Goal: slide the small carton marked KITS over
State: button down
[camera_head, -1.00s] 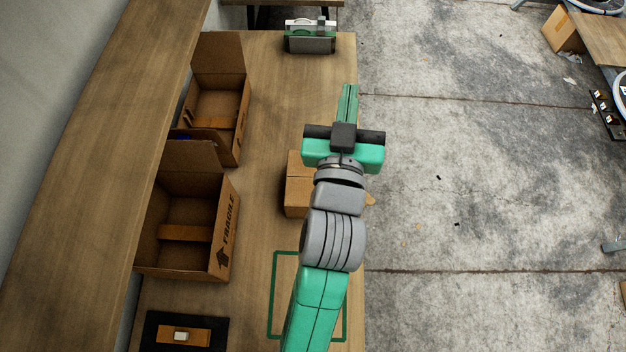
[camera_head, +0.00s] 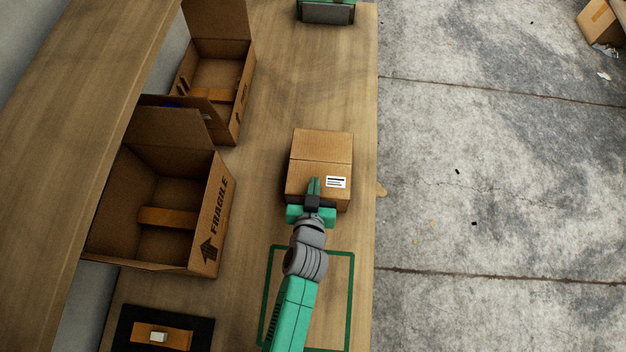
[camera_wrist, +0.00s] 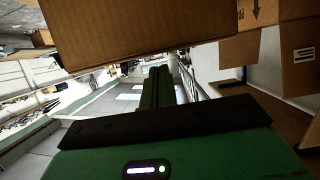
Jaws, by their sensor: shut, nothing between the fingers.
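A small closed brown carton (camera_head: 318,148) sits on the wooden bench in the head view, near its right edge. It has a white label with dark lines on its near right; I cannot read KITS on it. My gripper (camera_head: 314,183) is at the carton's near side, its fingers overlapping the near part of the carton in the picture. I cannot tell whether they touch it. In the wrist view, my gripper's fingers (camera_wrist: 160,84) are together and empty, and a large brown carton face (camera_wrist: 140,30) fills the top close by.
A green outline (camera_head: 350,300) is marked on the bench (camera_head: 290,60) on the near side of the carton. Open boxes stand left, one marked FRAGILE (camera_head: 218,225). A black mat (camera_head: 125,335) lies near left. The bench beyond the carton is clear up to a green-and-grey object (camera_head: 327,12).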

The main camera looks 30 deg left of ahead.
aim_at(317, 160)
jog(key=w, duration=0.2)
jog(key=w+a, duration=0.1)
jog(key=w, duration=0.1)
jog(key=w+a, duration=0.1)
jog(key=w, duration=0.1)
jog(key=shift+w+a, duration=0.15)
jog(key=shift+a, duration=0.1)
jog(key=shift+f+b, duration=0.35)
jog(key=shift+f, duration=0.2)
jog(key=shift+s+d+f+b, duration=0.1)
jog(key=shift+s+f+b, duration=0.1)
jog(key=shift+f+b, duration=0.2)
jog(key=shift+s, duration=0.1)
